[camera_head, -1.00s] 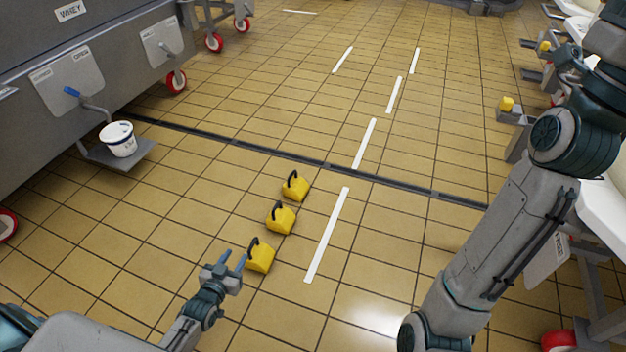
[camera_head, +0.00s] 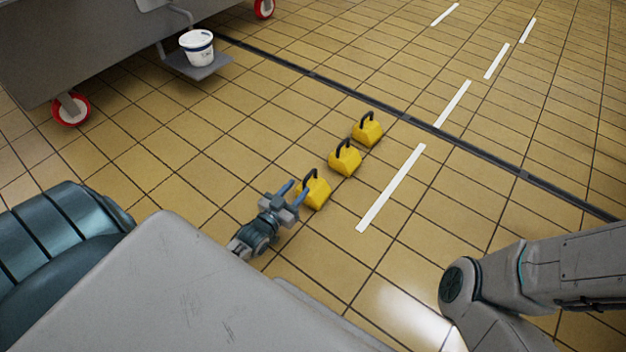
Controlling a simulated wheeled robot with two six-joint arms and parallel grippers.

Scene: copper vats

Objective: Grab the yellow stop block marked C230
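Three yellow stop blocks with black handles stand in a slanting row on the tiled floor: a near one (camera_head: 315,192), a middle one (camera_head: 345,161) and a far one (camera_head: 367,132). No marking can be read on any of them, so I cannot tell which is C230. My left gripper (camera_head: 294,191) has its two blue fingers apart, with nothing seen between them. It is at the near block's left side and overlaps its edge in the picture; I cannot tell whether they touch. My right arm is at the lower right; its gripper is out of view.
A white bucket (camera_head: 197,47) stands on a grey shelf (camera_head: 205,67) of the grey vat (camera_head: 100,45) at upper left, which has red-rimmed wheels (camera_head: 71,109). A dark drain channel (camera_head: 390,111) crosses the floor behind the blocks. Floor right of the white dashed line is clear.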

